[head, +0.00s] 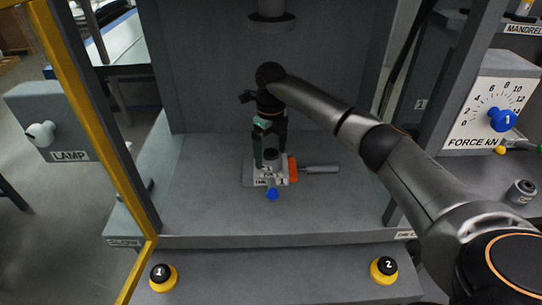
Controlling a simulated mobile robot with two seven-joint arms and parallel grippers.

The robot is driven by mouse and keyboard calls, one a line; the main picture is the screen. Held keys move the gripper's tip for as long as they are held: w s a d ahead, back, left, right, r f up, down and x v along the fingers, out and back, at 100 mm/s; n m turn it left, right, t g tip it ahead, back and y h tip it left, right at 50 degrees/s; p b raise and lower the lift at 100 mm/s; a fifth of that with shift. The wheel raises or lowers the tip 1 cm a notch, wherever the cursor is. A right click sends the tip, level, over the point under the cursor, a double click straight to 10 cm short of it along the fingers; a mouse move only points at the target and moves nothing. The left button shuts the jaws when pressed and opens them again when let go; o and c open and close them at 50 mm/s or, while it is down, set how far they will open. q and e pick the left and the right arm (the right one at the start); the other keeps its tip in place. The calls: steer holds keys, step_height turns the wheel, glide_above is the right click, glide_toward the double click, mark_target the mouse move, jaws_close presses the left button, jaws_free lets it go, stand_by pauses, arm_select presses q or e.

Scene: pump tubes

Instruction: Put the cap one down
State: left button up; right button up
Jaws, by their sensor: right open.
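My right gripper (270,148) reaches into the grey press bay and points down. Its two fingers are apart, one on each side of a small dark cylindrical piece (271,155), which may be cap one. That piece sits on a small light-grey fixture (261,181) with a label too small to read surely. Whether the fingers touch the piece cannot be told. The fixture has an orange part (292,170), a grey handle (320,169) to the right and a blue knob (272,194) in front. My left gripper is not in view.
A press ram (271,22) hangs above my wrist. Dark side posts and a yellow frame (72,75) bound the bay. Buttons 1 (162,274) and 2 (384,267) stand in front. The LAMP box (55,120) is left, the force dial (494,112) right. The bay floor beside the fixture is clear.

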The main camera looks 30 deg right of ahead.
mark_target(271, 153)
step_height(271, 153, up, 6)
steer(key=shift+f, duration=0.1)
stand_by(0.6)
